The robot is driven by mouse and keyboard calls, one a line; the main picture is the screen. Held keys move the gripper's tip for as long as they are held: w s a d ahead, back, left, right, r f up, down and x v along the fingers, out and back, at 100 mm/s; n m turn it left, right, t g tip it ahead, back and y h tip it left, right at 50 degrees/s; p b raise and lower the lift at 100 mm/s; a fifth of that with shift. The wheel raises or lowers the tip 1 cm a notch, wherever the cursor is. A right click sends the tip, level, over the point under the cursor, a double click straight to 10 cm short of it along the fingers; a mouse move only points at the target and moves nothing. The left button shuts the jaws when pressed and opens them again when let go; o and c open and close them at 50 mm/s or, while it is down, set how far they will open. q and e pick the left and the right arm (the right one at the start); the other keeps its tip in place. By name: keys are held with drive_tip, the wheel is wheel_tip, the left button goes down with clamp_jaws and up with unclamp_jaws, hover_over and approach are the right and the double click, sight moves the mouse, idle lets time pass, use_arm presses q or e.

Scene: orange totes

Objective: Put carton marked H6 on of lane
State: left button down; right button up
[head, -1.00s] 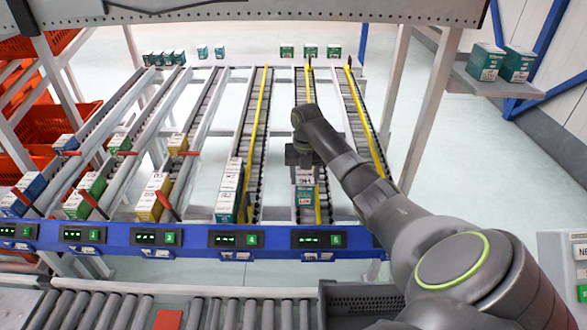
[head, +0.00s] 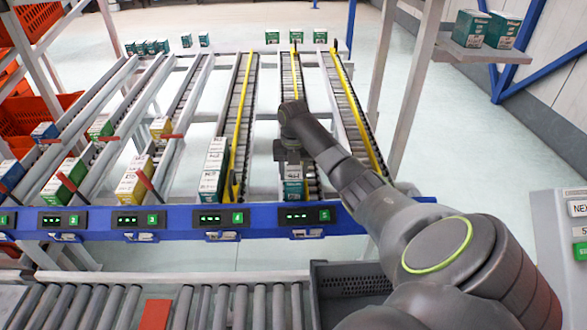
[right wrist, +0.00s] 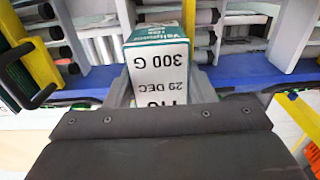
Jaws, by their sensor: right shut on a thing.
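My right gripper (head: 291,160) is over the front end of the lane above display 5 and shut on a white and teal carton (head: 294,188). In the right wrist view the carton (right wrist: 158,62) sits between the grey fingers, its white face reading upside down "300 G", "29 DEC" and a partly hidden mark that looks like H6. The carton is at the lane (head: 293,75) with rollers and a yellow rail; I cannot tell whether it rests on the rollers. My left gripper is not in view.
A blue beam (head: 262,221) with displays crosses the lane fronts. The rightmost lane (head: 349,105) looks empty. A roller conveyor (head: 222,305) and grey crate (head: 350,284) are nearer.

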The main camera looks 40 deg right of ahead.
drive_tip(key=shift+r, duration=0.1)
idle(0.3)
drive_tip(key=shift+p, duration=0.4)
drive_tip(key=o, duration=1.2)
wheel_tip(320, 180, up, 9)
drive_tip(key=shift+r+b, duration=0.1)
drive_tip(key=shift+b, duration=0.4)
wheel_tip(320, 180, up, 8)
drive_tip(key=p, duration=0.7)
drive_tip(key=shift+p, duration=0.4)
